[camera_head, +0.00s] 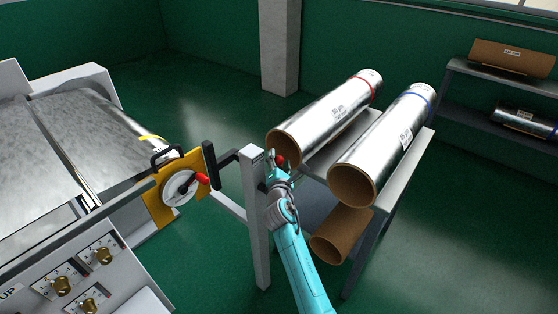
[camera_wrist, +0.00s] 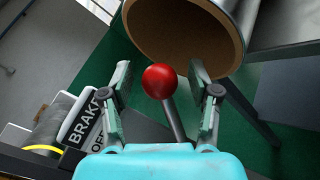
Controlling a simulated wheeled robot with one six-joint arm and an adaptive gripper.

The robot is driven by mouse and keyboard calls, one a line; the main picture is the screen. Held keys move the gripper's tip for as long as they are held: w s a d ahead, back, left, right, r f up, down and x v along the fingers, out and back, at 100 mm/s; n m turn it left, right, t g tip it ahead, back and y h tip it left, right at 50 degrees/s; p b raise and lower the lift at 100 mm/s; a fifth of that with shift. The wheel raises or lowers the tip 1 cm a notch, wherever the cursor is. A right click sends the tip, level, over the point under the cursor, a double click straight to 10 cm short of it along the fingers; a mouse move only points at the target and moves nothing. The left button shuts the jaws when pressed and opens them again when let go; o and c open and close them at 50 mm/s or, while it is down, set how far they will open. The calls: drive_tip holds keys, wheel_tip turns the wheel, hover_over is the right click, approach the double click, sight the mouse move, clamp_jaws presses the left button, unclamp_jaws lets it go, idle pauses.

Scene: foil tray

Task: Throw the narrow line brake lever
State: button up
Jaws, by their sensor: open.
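The brake lever has a red ball knob (camera_wrist: 160,81) on a grey rod (camera_wrist: 175,120). In the wrist view the knob sits between the two parted fingers of my gripper (camera_wrist: 159,72), with gaps on both sides. A plate lettered "BRAKE" and "OFF" (camera_wrist: 88,122) is at the lower left of that view, partly cut off. In the head view the red knob (camera_head: 280,160) shows just beyond my gripper (camera_head: 275,171), beside the top of a grey post (camera_head: 256,205). The rod is mostly hidden there.
Foil rolls (camera_head: 335,115) (camera_head: 385,145) lie on a grey rack right of the post, their cardboard ends close to my gripper. A yellow plate (camera_head: 158,208) with a white dial and red handle (camera_head: 203,179) is at left. A control panel (camera_head: 85,275) is at lower left.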

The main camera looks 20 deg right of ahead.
drive_tip(key=shift+w, duration=0.2)
clamp_jaws()
drive_tip(key=shift+s, duration=0.1)
drive_tip(key=shift+s+a+r+n+t, duration=0.3)
drive_tip(key=shift+a+r+n+t, duration=0.1)
drive_tip(key=shift+a+n+t, duration=0.15)
drive_tip(key=shift+d, duration=0.1)
unclamp_jaws()
idle(0.4)
